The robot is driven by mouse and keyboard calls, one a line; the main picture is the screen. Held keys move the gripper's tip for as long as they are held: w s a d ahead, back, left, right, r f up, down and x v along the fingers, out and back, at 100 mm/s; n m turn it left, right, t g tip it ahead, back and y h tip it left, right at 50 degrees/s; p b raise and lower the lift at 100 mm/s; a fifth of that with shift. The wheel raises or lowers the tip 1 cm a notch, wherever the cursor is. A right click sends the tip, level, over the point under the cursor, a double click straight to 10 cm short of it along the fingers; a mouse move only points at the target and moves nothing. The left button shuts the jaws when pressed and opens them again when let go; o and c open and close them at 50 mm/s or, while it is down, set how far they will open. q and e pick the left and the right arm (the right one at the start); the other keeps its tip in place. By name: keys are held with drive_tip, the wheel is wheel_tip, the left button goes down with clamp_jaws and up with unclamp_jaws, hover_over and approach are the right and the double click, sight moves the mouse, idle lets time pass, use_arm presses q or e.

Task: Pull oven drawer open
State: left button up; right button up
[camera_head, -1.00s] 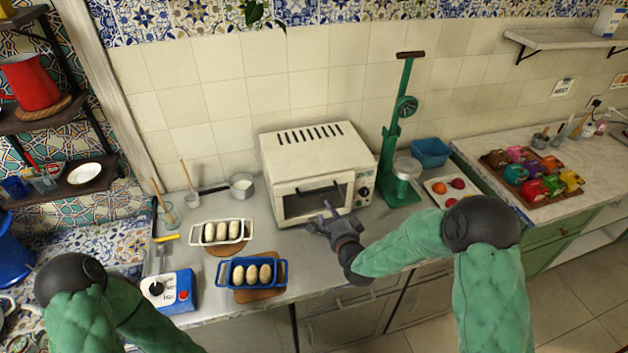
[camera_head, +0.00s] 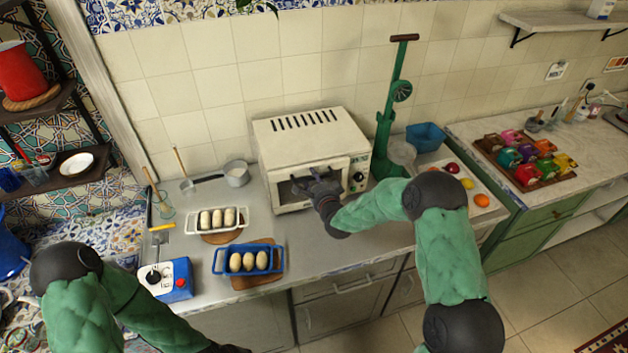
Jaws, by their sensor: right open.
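The white oven (camera_head: 305,130) stands on the grey counter against the tiled wall, with vents on top and a knob panel at its front right. My right gripper (camera_head: 312,184) is open with its fingers in front of the oven's dark front opening. It hides part of that front, so I cannot tell whether the fingers touch it or how the drawer stands. My left arm comes in at the lower left; its gripper is not clearly seen.
A white tray (camera_head: 245,228) and a blue tray (camera_head: 218,268), each with dough pieces, lie left of the oven. A green press (camera_head: 384,130) stands to its right. A blue-white control box (camera_head: 178,284) sits at the counter's left.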

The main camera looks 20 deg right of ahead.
drive_tip(key=shift+w, duration=0.1)
clamp_jaws()
drive_tip(key=f+b+v, duration=0.3)
drive_tip(key=v, duration=1.3)
drive_tip(key=shift+s+f, duration=0.15)
drive_tip(key=shift+s, duration=0.45)
unclamp_jaws()
